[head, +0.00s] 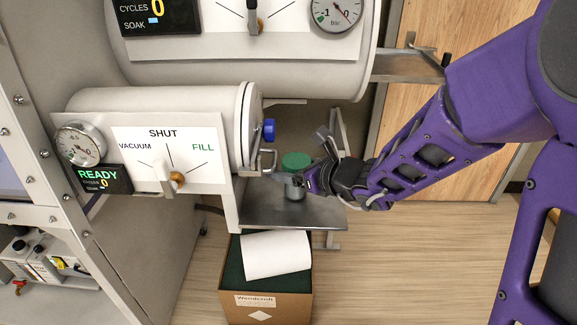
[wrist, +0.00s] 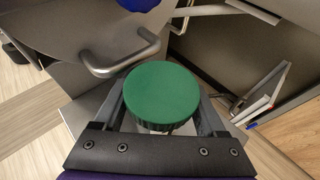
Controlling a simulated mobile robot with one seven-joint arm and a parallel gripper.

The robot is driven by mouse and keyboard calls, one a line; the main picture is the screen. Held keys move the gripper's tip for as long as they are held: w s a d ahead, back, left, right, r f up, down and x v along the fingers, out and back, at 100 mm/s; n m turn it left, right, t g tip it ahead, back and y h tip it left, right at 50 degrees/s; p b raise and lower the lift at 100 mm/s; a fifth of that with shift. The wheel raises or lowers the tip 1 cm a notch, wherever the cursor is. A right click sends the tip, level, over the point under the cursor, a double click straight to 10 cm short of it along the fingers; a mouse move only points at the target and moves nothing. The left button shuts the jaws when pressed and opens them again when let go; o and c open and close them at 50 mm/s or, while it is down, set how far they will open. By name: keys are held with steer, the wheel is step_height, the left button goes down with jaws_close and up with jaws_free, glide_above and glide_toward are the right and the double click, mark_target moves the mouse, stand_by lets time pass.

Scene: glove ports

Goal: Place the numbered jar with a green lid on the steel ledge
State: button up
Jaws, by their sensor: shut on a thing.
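A jar with a green lid (head: 296,161) is at the steel ledge (head: 262,205) beside the lower cylinder's end. My gripper (head: 295,180) comes from the right and is shut on the jar. In the wrist view the round green lid (wrist: 162,92) sits between my two fingers (wrist: 165,118). The jar looks upright in the head view. I cannot tell whether its base touches the ledge. No number on the jar can be read; much of its body is hidden by the lid and fingers.
The lower cylinder (head: 165,98) has a metal handle (wrist: 120,55) close to the jar and a blue knob (head: 269,130) above. A cardboard box (head: 265,305) with white paper stands below the ledge. Open floor lies to the right.

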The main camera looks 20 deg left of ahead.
steer(key=shift+f, duration=0.15)
steer(key=o, duration=1.4)
steer(key=shift+c, duration=0.2)
steer(key=shift+d+r, duration=0.15)
steer(key=shift+r, duration=0.1)
steer(key=p+v, duration=0.2)
steer(key=v, duration=0.9)
steer(key=shift+s+d, duration=0.2)
steer(key=shift+d, duration=0.05)
steer(key=shift+w+r, duration=0.1)
steer(key=shift+r, duration=0.15)
